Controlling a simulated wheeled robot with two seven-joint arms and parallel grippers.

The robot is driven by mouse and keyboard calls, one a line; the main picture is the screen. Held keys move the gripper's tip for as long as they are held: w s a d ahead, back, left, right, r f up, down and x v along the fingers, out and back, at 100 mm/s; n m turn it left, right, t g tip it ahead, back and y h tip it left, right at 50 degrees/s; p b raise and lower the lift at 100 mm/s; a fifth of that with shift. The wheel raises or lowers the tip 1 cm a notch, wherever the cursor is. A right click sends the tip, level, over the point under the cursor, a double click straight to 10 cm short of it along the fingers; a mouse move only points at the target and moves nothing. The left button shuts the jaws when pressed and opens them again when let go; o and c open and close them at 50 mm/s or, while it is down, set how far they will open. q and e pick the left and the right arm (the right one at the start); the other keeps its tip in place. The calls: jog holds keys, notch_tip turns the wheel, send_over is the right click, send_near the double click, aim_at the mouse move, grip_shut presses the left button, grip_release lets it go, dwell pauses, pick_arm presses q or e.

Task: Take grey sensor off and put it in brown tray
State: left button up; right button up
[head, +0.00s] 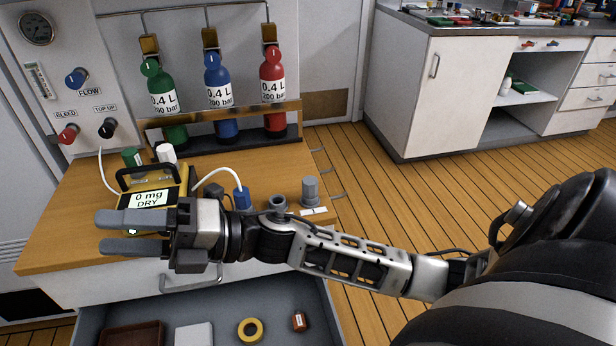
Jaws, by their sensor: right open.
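A grey cylinder (310,190), which looks like the grey sensor, stands upright at the right end of the wooden bench top by a white label. I cannot tell whether it is fixed there. A brown tray (133,338) lies at the left in the open drawer, cut off by the bottom edge of the view. My right gripper (108,232) is open and empty, with its fingers pointing left. It is in front of the yellow meter (150,184), whose lower part it hides, and well left of the grey cylinder. My left gripper is not in view.
A blue fitting (241,198) on a white hose stands between meter and cylinder. Green, blue and red bottles (273,92) stand in a rack behind. The open drawer (282,300) also holds a white block (194,336), yellow tape (250,331) and a small brown item (299,321).

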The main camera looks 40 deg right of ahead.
jog(key=s+n+g, duration=0.1)
jog(key=n+g, duration=0.6)
jog(key=n, duration=0.3)
notch_tip(320, 180, up, 3)
jog(key=n+g+h+b, duration=0.2)
jog(key=n+h, duration=1.1)
jog(key=h, duration=0.8)
send_over(310, 180)
jog(key=f, duration=0.3)
jog(key=f+b, duration=0.1)
jog(key=f, duration=0.5)
jog(key=shift+s+a+b, duration=0.1)
jog(key=shift+s+b, duration=0.25)
jog(key=shift+s, duration=0.05)
jog(key=shift+w+f, duration=0.2)
jog(key=shift+f, duration=1.4)
jog(key=shift+w+f, duration=0.15)
jog(key=shift+f, duration=1.4)
jog(key=c, duration=1)
